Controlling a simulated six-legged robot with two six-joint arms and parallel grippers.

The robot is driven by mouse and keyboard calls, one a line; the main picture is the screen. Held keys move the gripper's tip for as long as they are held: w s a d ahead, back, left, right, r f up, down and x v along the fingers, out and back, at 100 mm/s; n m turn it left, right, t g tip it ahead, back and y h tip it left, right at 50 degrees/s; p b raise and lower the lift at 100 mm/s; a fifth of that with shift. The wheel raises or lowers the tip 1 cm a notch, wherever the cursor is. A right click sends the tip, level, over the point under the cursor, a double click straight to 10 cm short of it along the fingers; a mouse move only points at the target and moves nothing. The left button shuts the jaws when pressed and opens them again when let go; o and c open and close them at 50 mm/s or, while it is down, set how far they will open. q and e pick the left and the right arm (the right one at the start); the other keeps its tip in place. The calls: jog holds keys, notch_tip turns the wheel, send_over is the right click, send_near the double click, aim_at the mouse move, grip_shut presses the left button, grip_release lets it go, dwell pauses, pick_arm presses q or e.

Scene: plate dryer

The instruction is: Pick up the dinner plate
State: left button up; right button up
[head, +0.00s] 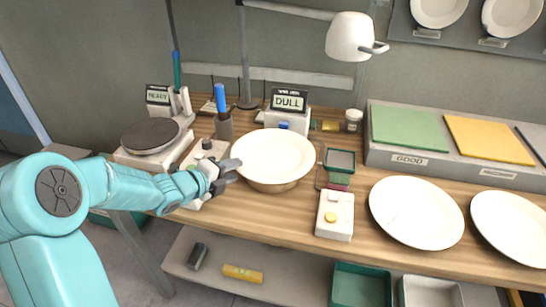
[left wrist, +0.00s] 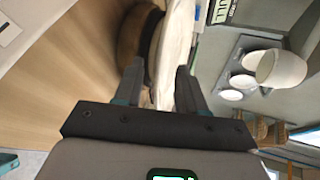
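A white dinner plate (head: 274,155) sits on top of a tan, rounded support (head: 272,186) at the middle of the bench. My left gripper (head: 228,172) is at the plate's left rim. In the left wrist view the gripper (left wrist: 160,90) has its fingers spread, with the edge of the white plate (left wrist: 174,60) between them. A gap shows beside the left-hand finger; contact with the other finger is unclear. The brown support (left wrist: 135,40) shows beside the plate. My right gripper is in neither view.
Two more white plates, (head: 416,212) and (head: 512,228), lie at the right. A white lamp (head: 352,36) hangs above. A dark round disc (head: 150,136) is at the left.

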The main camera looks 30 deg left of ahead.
aim_at(239, 169)
pick_arm(q)
jog(key=x, duration=0.3)
jog(key=shift+w+f, duration=0.2)
jog(key=shift+f, duration=0.05)
jog(key=shift+s+r, duration=0.15)
grip_shut()
dwell(0.9)
